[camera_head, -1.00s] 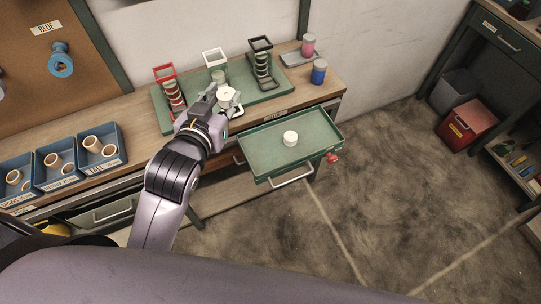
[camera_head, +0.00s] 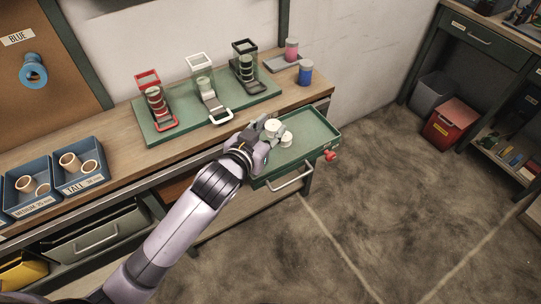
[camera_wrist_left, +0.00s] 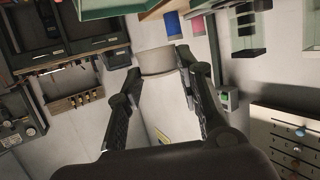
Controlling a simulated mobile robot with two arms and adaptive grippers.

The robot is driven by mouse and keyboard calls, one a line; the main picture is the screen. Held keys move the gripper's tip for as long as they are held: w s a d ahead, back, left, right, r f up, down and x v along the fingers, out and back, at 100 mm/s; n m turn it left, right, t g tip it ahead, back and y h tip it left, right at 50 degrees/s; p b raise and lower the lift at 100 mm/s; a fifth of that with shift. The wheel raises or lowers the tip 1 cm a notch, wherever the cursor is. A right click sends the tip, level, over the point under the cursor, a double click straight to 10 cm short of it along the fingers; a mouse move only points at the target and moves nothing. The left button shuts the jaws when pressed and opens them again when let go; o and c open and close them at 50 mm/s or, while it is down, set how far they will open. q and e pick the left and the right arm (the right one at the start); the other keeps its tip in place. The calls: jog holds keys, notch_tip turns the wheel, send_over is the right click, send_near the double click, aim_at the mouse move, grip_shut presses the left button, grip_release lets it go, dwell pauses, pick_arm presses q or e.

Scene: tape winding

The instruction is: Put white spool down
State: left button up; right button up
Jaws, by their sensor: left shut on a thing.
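My left gripper (camera_head: 270,131) is shut on a white spool (camera_head: 272,126) over the left part of the green drawer (camera_head: 315,121). In the left wrist view the spool (camera_wrist_left: 157,61) shows between the two fingertips of the gripper (camera_wrist_left: 158,72). A second white spool (camera_head: 286,139) is in the drawer, just right of and below the held one in the head view. I cannot tell whether the two touch. The drawer is pulled out from the bench. My right gripper is in neither view.
On the bench a green tray (camera_head: 184,123) carries a red holder (camera_head: 155,103), a white-framed holder (camera_head: 212,103) and a black holder (camera_head: 246,65). A blue jar (camera_head: 305,73) stands right of it. The drawer's right part is clear.

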pick_arm(q)
notch_tip(320, 180, down, 10)
jog(key=shift+f+b, duration=0.2)
jog(key=shift+b, duration=0.3)
jog(key=shift+f, duration=0.2)
jog(key=o, duration=0.6)
jog(key=shift+c, duration=0.2)
jog(key=shift+r, duration=0.1)
jog(key=shift+r, duration=0.2)
jog(key=v, duration=1.2)
jog(key=shift+f, duration=0.1)
